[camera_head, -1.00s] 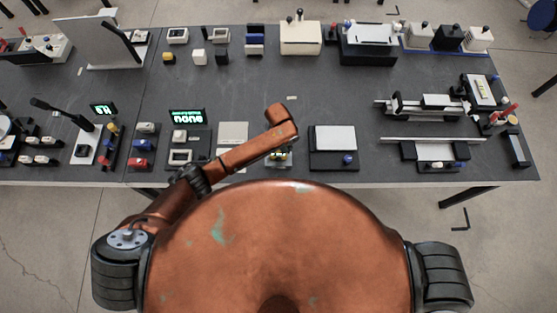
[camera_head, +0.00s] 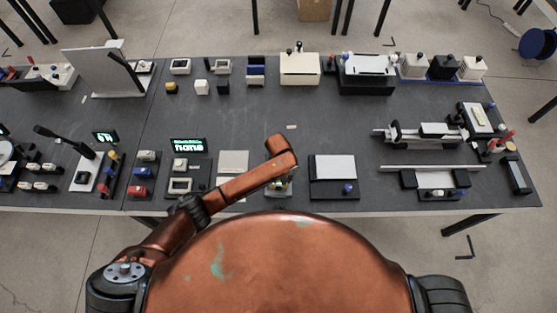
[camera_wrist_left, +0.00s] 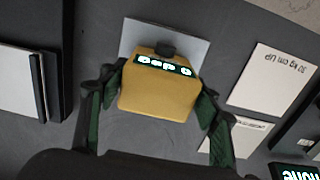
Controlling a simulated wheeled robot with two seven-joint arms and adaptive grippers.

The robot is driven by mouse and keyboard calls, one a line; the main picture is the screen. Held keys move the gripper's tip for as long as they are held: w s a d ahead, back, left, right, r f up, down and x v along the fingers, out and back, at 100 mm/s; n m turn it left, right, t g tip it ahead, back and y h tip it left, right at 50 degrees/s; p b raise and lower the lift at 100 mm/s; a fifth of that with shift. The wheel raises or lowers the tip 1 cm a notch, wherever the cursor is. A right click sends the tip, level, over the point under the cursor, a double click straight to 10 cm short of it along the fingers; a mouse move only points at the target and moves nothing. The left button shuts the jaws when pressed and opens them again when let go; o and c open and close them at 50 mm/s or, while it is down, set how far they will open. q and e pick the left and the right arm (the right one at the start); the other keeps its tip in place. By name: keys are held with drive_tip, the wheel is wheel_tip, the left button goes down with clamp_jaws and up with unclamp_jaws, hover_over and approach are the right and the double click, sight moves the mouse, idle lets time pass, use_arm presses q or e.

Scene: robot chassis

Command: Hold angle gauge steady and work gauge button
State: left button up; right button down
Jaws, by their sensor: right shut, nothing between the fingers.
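The angle gauge (camera_wrist_left: 158,98) is a yellow block with a lit digital readout (camera_wrist_left: 164,66) in the left wrist view. A dark button (camera_wrist_left: 166,49) stands at its upper edge. It rests on or over a pale grey plate (camera_wrist_left: 140,38); contact is unclear. My left gripper (camera_wrist_left: 160,86) has one finger along each side of the gauge, tips against its flanks. In the head view my left forearm reaches over the table's front edge and largely hides the gauge and left gripper (camera_head: 279,188). My right gripper is not in view.
A black base with a white plate (camera_head: 335,168) stands right of the gauge. Left are pale cards (camera_head: 233,162) and a lit green display (camera_head: 188,146). A rail fixture (camera_head: 430,170) stands farther right. The table middle (camera_head: 270,105) is clear.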

use_arm(q)
drive_tip(key=o, duration=0.4)
drive_tip(key=shift+r, duration=0.1)
drive_tip(key=shift+c, duration=0.2)
drive_tip(key=shift+d, duration=0.1)
wheel_tip(320, 180, up, 12)
